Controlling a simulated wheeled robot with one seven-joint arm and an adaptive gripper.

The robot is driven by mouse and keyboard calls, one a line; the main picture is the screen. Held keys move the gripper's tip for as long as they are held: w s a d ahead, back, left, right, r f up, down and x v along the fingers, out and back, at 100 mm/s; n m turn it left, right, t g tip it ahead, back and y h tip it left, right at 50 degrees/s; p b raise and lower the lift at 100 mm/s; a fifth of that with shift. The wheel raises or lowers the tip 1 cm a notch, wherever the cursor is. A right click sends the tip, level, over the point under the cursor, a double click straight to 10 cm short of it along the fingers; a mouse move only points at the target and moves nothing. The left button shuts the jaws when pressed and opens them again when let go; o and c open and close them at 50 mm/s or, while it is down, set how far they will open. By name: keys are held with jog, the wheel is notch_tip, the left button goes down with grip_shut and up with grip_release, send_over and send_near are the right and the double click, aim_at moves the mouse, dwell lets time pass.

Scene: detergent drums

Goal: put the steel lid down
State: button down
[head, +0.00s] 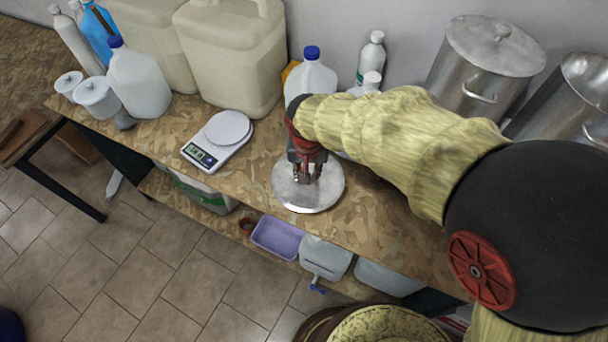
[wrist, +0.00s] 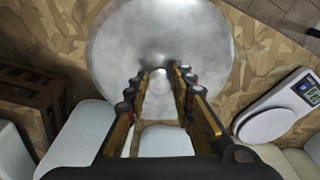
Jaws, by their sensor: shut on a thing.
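The steel lid (head: 327,191) is a round, shiny disc over the front part of the workbench (head: 240,196), close to its front edge. It looks about level. My gripper (head: 306,178) comes down from above onto the lid's middle and is shut on its knob. In the wrist view the lid (wrist: 160,30) fills the top middle, and my gripper's fingertips (wrist: 160,72) close in at its centre. The fingers mostly hide the knob. I cannot tell whether the lid touches the bench or hangs just above it.
A kitchen scale (head: 218,141) stands left of the lid. A blue-capped jug (head: 312,76) and white bottles stand behind. An open steel pot (head: 570,98) and a lidded one (head: 480,70) stand at the right. A purple tub (head: 277,238) sits below the bench's front edge.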

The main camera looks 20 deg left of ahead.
jog(key=f, duration=0.1)
jog(key=w+a+f, duration=0.2)
jog(key=shift+w+f, duration=0.15)
jog(key=shift+f, duration=0.15)
jog(key=shift+f+b, duration=0.35)
jog(key=shift+f, duration=1.15)
jog(key=shift+f, duration=0.15)
jog(key=c, duration=1.5)
grip_release()
jog(key=shift+c, duration=0.2)
jog(key=r, duration=0.4)
jog(key=s+r+p, duration=0.1)
jog(key=r, duration=0.7)
jog(key=shift+s+d, duration=0.25)
jog(key=shift+s, duration=0.1)
